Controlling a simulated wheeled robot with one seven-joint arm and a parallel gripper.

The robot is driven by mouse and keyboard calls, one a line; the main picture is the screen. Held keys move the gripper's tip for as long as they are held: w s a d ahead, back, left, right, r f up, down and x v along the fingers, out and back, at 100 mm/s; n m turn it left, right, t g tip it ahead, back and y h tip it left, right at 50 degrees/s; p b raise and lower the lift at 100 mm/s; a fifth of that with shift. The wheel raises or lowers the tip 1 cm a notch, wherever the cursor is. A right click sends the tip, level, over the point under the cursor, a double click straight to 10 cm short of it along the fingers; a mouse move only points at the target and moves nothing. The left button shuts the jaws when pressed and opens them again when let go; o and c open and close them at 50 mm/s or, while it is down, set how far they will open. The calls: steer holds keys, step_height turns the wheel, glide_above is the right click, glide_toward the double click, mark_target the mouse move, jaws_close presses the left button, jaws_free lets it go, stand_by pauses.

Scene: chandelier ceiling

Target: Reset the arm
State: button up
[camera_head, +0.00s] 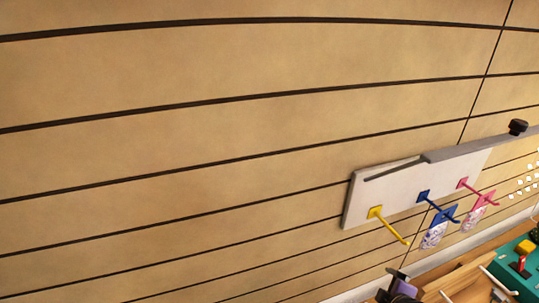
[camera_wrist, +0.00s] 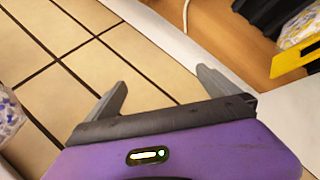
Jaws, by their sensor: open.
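My gripper (camera_wrist: 162,82) shows in the wrist view, with its two grey fingers spread apart and nothing between them. Its purple body fills the bottom of that view. In the head view, a small purple and black part at the bottom edge looks like part of my arm; the fingers cannot be made out there.
In the head view, a white board (camera_head: 362,203) on the slatted wall (camera_head: 200,130) carries a yellow hook (camera_head: 388,224), a blue hook (camera_head: 437,206) and a pink hook (camera_head: 477,192). Patterned packets hang at the blue and pink hooks. A teal surface (camera_head: 500,262) with objects lies lower right.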

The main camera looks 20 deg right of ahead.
steer(key=s+a+r+m+t+y, duration=0.2)
steer(key=s+a+r+m+t, duration=0.65)
steer(key=s+a+r, duration=0.75)
steer(key=s+a+y, duration=0.1)
steer(key=s+a, duration=0.2)
steer(key=s, duration=0.3)
steer(key=s+a+r+g+y, duration=0.1)
steer(key=s+a, duration=0.2)
steer(key=s, duration=0.3)
steer(key=shift+s+a+b, duration=0.3)
steer(key=shift+a+b, duration=0.1)
steer(key=shift+b, duration=0.05)
